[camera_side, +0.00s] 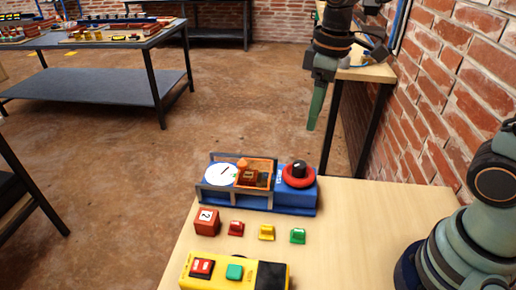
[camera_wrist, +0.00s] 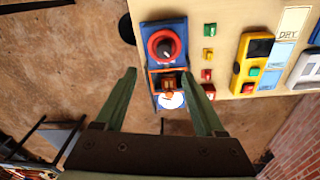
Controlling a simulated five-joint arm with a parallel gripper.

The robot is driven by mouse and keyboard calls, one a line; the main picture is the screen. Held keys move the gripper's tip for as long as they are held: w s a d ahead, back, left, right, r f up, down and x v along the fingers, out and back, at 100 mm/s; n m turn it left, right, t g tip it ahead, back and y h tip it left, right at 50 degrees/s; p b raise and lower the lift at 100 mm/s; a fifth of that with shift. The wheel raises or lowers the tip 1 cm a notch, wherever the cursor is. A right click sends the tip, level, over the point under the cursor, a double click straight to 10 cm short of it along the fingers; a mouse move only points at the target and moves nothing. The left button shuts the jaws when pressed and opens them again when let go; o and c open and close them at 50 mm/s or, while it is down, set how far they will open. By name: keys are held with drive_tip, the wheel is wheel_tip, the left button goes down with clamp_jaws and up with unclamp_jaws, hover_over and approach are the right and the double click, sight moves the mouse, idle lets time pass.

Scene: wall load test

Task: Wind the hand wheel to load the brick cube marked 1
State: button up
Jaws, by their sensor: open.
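A blue test rig (camera_side: 256,201) stands on the table, with a grey frame and a white dial (camera_side: 221,175). A brick-coloured cube (camera_side: 249,178) sits inside the frame beside the dial; its mark is too small to read. The red hand wheel (camera_side: 299,177) with a black knob is at the rig's right end; it also shows in the wrist view (camera_wrist: 158,47). A brick cube marked 2 (camera_side: 206,222) stands on the table in front of the rig. My gripper (camera_side: 312,122) is open and empty, above and apart from the rig, fingers pointing down.
Small red (camera_side: 236,228), yellow (camera_side: 266,232) and green (camera_side: 298,236) pieces lie in a row before the rig. A yellow control box (camera_side: 212,284) with red and green buttons is at the front. Cards (camera_wrist: 293,22) lie beyond it. A brick wall (camera_side: 440,80) rises at the right.

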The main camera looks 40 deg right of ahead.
sight(300, 164)
drive_tip(key=shift+n+g, duration=0.5)
drive_tip(key=shift+n, duration=0.3)
drive_tip(key=f, duration=0.4)
drive_tip(key=w+f, duration=0.1)
drive_tip(key=f, duration=0.4)
drive_tip(key=a+f, duration=0.1)
drive_tip(key=f, duration=0.3)
drive_tip(key=shift+w+a+f, duration=0.1)
drive_tip(key=shift+w+f, duration=0.05)
drive_tip(key=shift+f, duration=0.15)
clamp_jaws()
